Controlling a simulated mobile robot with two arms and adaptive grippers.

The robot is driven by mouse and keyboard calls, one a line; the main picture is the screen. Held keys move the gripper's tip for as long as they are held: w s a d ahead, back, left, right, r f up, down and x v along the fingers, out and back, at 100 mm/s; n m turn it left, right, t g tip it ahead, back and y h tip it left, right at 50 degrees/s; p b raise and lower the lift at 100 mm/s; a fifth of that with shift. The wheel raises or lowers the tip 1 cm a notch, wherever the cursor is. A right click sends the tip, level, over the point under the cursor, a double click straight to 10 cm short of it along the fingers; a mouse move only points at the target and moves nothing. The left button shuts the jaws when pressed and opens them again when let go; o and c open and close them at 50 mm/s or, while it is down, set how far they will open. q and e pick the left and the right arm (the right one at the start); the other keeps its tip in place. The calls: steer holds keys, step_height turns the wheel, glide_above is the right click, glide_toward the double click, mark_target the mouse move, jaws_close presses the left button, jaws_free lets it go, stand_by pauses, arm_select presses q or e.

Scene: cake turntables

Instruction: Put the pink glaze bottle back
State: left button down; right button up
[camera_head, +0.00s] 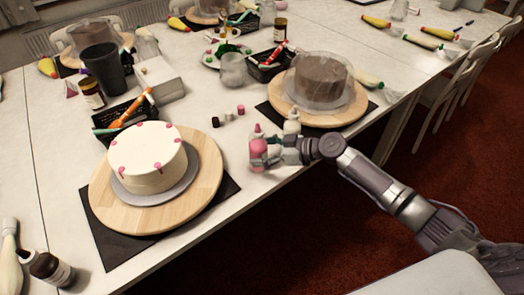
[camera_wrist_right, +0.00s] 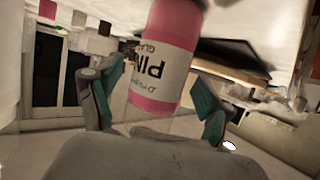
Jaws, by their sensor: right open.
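The pink glaze bottle (camera_head: 258,150) stands upright near the front edge of the table, right of the white cake. It has a pink cap and a pale label. My right gripper (camera_head: 268,158) is at the bottle, coming from the right with its fingers on either side of it. In the right wrist view the bottle (camera_wrist_right: 168,45) shows between the two teal-padded fingers (camera_wrist_right: 155,105), which are spread with gaps beside it. The bottle's top is cut off in that view. My left gripper is not in view.
A white bottle (camera_head: 292,124) stands just behind my right gripper. Small pink, white and black jars (camera_head: 229,115) stand behind the pink bottle. The white cake (camera_head: 150,157) sits on a wooden turntable (camera_head: 207,165). A covered brown cake (camera_head: 322,82) is at back right.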

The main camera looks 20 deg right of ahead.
steer(key=shift+r, duration=0.2)
steer(key=shift+s+d, duration=0.2)
steer(key=shift+d, duration=0.1)
steer(key=b+v, duration=0.2)
steer(key=v, duration=0.9)
steer(key=shift+r, duration=0.2)
